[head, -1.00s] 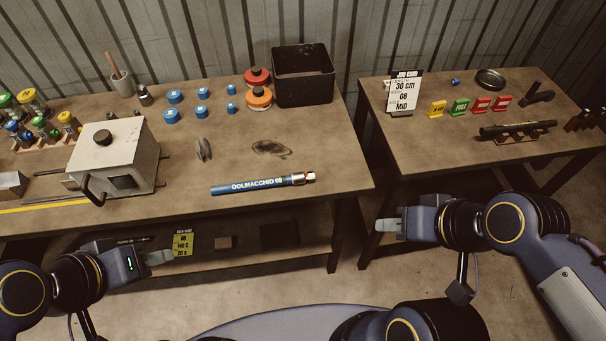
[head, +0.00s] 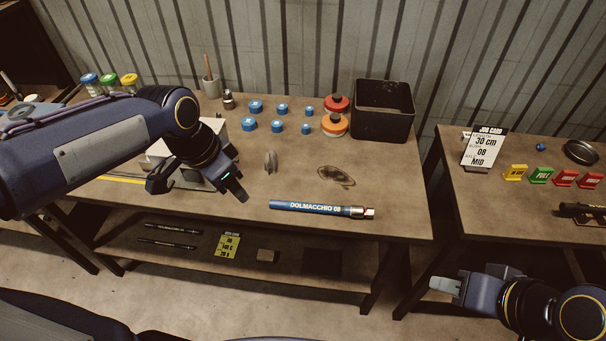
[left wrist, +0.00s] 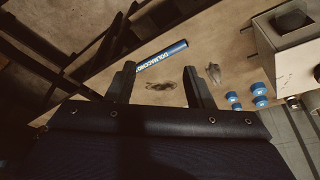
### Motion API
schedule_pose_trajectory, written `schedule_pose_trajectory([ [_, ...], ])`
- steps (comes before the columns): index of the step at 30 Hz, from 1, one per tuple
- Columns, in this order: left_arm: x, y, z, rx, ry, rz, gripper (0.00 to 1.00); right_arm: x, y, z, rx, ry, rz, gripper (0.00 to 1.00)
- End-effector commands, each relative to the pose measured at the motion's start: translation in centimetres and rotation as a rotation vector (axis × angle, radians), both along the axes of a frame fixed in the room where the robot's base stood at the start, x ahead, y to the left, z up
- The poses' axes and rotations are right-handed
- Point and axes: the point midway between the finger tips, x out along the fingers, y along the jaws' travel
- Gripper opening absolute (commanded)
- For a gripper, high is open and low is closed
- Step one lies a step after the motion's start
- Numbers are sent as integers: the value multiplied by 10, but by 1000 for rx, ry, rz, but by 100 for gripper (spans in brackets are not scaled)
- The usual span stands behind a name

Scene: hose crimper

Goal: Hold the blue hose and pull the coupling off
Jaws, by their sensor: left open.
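The blue hose (head: 305,206) lies flat near the front edge of the left workbench, lettered "DOLMACCHIO 08". A silver coupling (head: 360,212) sits on its right end. My left gripper (head: 240,198) is above the bench, left of the hose, with its fingers pointing down; it is apart from the hose. In the left wrist view its two fingers (left wrist: 158,84) are spread with nothing between them, and the hose (left wrist: 160,56) shows beyond them. The coupling cannot be made out there.
A crimper box (head: 160,150) stands partly behind my left arm. Blue caps (head: 249,125), orange and red discs (head: 334,124) and a black bin (head: 383,125) stand at the back. The right bench (head: 480,200) is beyond a gap. Bench surface around the hose is clear.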

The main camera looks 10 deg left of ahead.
Motion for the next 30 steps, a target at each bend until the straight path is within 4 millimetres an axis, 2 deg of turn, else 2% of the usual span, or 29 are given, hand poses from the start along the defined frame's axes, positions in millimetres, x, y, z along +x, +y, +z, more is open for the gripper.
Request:
schedule_pose_trajectory([
  [1, 18, -9, -8, 32, 16, -85, 47, 0, 0, -1, 0, 0, 0, 36],
  [6, 71, -40, -36, 133, 44, -361, 47, 0, 0, -2, 0, 0, 0, 36],
  [12, 119, -82, -80, 223, 76, -652, 47, 0, 0, -2, 0, 0, 0, 36],
  [15, 132, -98, -99, 253, 89, -757, 47, 0, 0, -3, 0, 0, 0, 36],
  [20, 143, -113, -118, 278, 101, -854, 47, 0, 0, -3, 0, 0, 0, 36],
  [26, 146, -117, -135, 285, 107, -879, 47, 0, 0, -3, 0, 0, 0, 36],
  [30, 145, -116, -158, 283, 109, -878, 47, 0, 0, -3, 0, 0, 0, 36],
])
